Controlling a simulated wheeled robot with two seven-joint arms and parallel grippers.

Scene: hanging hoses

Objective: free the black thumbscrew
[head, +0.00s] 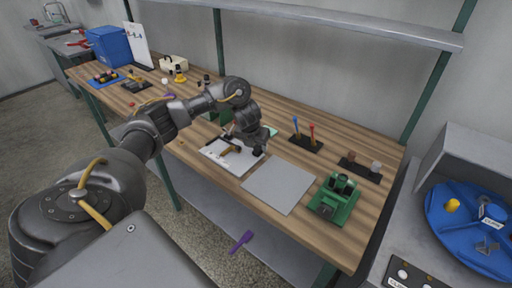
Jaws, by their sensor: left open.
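My left gripper (243,146) is open, low over a white board (212,157) on the wooden bench. A small brown and dark item (229,150) lies on that board beside the fingers; it is too small to tell what it is. A green fixture (325,207) with dark round parts (342,184) on top stands at the bench's near right, apart from the gripper. I cannot make out for sure which dark part is the black thumbscrew. My left arm hides part of the bench behind it. My right gripper is not in view.
A bare grey plate (280,184) lies between the white board and the green fixture. Black holders with screwdrivers (306,141) and small cups (360,168) stand behind. A purple item (241,241) lies low down.

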